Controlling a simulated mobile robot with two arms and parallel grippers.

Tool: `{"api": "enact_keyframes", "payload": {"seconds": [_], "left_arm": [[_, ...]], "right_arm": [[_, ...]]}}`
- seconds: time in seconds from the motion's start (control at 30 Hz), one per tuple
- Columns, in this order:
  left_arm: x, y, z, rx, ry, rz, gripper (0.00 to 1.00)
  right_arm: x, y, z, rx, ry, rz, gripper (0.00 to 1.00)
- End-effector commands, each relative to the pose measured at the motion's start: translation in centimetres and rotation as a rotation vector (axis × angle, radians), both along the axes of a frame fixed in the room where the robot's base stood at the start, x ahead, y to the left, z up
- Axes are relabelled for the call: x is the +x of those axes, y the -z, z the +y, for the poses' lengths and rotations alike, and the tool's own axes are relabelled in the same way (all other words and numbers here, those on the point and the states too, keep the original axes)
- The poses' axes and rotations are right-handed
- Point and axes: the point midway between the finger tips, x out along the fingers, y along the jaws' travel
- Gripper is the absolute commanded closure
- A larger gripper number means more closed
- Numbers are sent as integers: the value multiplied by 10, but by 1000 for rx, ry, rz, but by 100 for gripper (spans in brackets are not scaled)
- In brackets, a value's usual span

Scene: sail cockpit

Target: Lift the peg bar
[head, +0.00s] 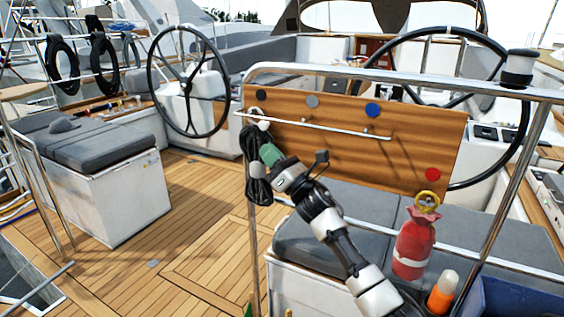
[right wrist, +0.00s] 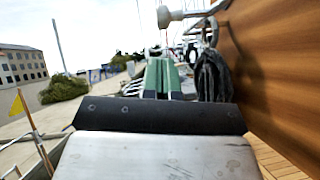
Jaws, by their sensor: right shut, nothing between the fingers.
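The peg bar (head: 315,128) is a thin pale rod running across the front of a wooden board (head: 425,150). Its left end sticks out past the board's left edge, above a hanging black coil (head: 257,182). In the right wrist view, a pale rod with a round knob (right wrist: 165,16) juts from the board; I cannot tell if this is the bar or a peg. My right gripper (head: 268,152), with green fingers, is just below the bar's left end, beside the coil. The green fingers (right wrist: 161,78) are shut and empty. My left gripper is out of view.
A steel rail (head: 400,76) runs above the board. Two steering wheels (head: 189,85) stand behind. The teak floor (head: 150,240) is mostly clear.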

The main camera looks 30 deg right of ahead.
Motion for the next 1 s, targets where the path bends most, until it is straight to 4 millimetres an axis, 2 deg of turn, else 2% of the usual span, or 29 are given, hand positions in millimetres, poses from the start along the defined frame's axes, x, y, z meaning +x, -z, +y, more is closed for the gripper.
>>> {"api": "enact_keyframes", "payload": {"seconds": [0.03, 0.2, 0.7, 1.0], "left_arm": [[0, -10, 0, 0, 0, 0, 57], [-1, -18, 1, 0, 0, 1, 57], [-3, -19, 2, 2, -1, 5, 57], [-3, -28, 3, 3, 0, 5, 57]], "right_arm": [[1, -14, -2, -2, 2, -2, 100], [5, -26, -4, -2, 1, 0, 100], [6, -29, -4, 5, 1, 3, 100], [5, -36, -11, 97, 2, 58, 100]]}}
